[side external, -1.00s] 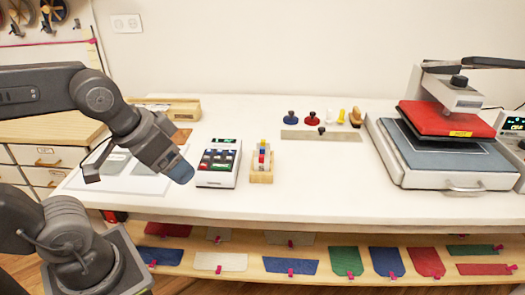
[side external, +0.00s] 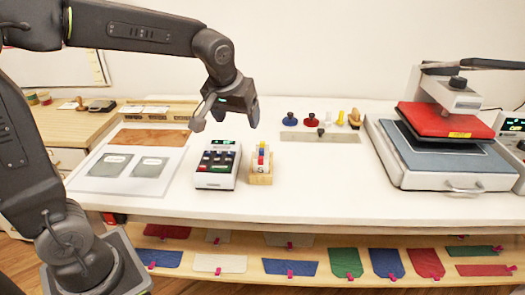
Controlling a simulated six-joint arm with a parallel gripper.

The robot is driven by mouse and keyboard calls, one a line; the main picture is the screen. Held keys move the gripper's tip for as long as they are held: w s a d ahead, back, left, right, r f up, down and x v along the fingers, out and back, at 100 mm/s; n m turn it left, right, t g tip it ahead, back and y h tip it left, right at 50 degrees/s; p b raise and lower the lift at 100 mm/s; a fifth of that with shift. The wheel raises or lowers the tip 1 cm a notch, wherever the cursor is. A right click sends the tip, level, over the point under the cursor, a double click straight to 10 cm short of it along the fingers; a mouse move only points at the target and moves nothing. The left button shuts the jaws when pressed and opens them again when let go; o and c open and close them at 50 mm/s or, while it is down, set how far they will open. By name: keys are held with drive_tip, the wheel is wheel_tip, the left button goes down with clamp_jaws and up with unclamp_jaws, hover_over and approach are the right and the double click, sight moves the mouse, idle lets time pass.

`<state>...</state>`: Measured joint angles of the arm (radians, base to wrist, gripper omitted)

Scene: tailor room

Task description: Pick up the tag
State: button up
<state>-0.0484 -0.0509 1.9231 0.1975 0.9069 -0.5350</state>
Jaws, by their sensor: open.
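I cannot tell for certain which piece is the tag. A small wooden holder (side external: 261,179) stands on the white table and bears small coloured pieces (side external: 262,155), with a white face that seems marked "S". Two grey-green rectangles with white labels, a left one (side external: 105,166) and a right one (side external: 149,168), lie flat on a white sheet at the left. My gripper (side external: 226,121) is open and empty, its fingers spread apart. It is raised above the table, over the back of a white keypad device (side external: 218,165), up and left of the wooden holder.
A heat press (side external: 445,150) with a red upper plate fills the right. Several stamps, including a red one (side external: 312,118), stand behind a metal strip (side external: 340,137). Brown material (side external: 150,138) lies at the left. Fabric pieces with pink clips lie on the lower shelf. The table's front middle is clear.

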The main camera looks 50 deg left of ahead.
sight(262, 143)
drive_tip(key=w+a+f+n, duration=0.1)
drive_tip(key=w+a+f, duration=0.1)
drive_tip(key=w+f, duration=0.2)
drive_tip(key=w+a+f+n, duration=0.1)
drive_tip(key=w+a+f, duration=0.1)
drive_tip(key=w+f, duration=0.2)
drive_tip(key=w+a+f+n+g+y, duration=0.1)
drive_tip(key=w+f, duration=0.4)
drive_tip(key=shift+w+a+f, duration=0.1)
drive_tip(key=shift+a+f, duration=0.15)
drive_tip(key=shift+a, duration=0.15)
drive_tip(key=shift+a+x, duration=0.15)
drive_tip(key=shift+x, duration=1.45)
drive_tip(key=shift+a+x, duration=0.2)
drive_tip(key=shift+x, duration=1.35)
drive_tip(key=shift+r, duration=0.1)
drive_tip(key=c, duration=1)
